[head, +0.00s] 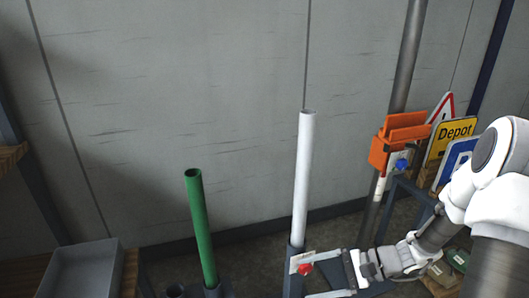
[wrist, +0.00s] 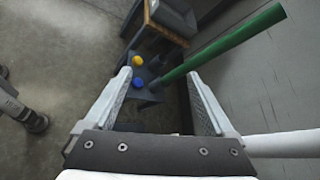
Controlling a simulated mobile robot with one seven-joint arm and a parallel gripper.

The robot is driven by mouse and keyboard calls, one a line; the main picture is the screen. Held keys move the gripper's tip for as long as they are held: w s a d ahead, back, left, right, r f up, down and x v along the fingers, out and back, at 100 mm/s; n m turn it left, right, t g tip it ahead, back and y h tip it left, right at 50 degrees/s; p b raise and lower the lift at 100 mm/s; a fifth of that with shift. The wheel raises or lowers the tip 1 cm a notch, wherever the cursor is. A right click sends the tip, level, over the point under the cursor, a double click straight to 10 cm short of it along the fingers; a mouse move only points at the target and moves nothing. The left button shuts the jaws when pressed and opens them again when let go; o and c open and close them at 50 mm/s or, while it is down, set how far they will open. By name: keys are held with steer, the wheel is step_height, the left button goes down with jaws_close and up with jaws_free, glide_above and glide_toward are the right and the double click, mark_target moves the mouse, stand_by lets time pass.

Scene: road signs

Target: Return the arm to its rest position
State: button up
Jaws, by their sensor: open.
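My gripper (head: 308,279) is low in the head view, in front of the foot of the white pole (head: 303,170). My white arm reaches in from the right edge. In the wrist view the two fingers of my gripper (wrist: 158,76) stand wide apart with nothing held between them. A red knob (head: 305,269) shows close to the upper finger in the head view; I cannot tell whether they touch. The white pole also shows at the lower right of the wrist view (wrist: 285,145), outside the fingers.
A green pole (head: 200,230) stands left of the white one. A grey bin (head: 83,268) is at lower left. An orange holder (head: 394,145), a blue knob (head: 401,164) and a yellow Depot sign (head: 452,138) are near my arm. Yellow (wrist: 138,60) and blue (wrist: 139,84) knobs show beyond the fingers.

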steer(key=s+d+r+n+t+h, duration=0.1)
steer(key=s+r+n+t+h, duration=0.1)
steer(key=s+r+n+h, duration=0.7)
steer(key=s+d+r+n+t+h, duration=0.25)
steer(key=s+r+h, duration=0.2)
steer(key=r, duration=0.85)
step_height(320, 180, up, 19)
steer(key=a+p, duration=0.1)
steer(key=p, duration=1.8)
steer(key=shift+s+r+n+g+y, duration=0.15)
steer(key=shift+s+n+g+y, duration=0.2)
steer(key=shift+s+y, duration=0.1)
